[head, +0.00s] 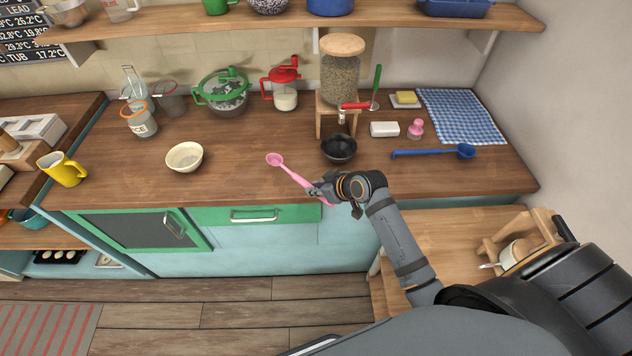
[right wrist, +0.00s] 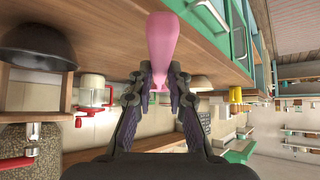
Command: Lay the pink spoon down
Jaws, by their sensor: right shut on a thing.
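The pink spoon (head: 290,172) is in my right gripper (head: 323,191), near the front edge of the wooden counter (head: 240,178). In the head view its round bowl end points up and left over the counter. The right gripper is shut on its handle. The handle (right wrist: 162,45) also shows between the fingers (right wrist: 155,80) in the right wrist view. Whether the spoon touches the counter I cannot tell. My left gripper is not in view.
A black bowl (head: 339,149) stands just behind the right gripper, under a grain dispenser (head: 342,75). A cream bowl (head: 184,157) stands to the left. A blue ladle (head: 432,153) lies to the right. Bare counter lies between the cream bowl and the spoon.

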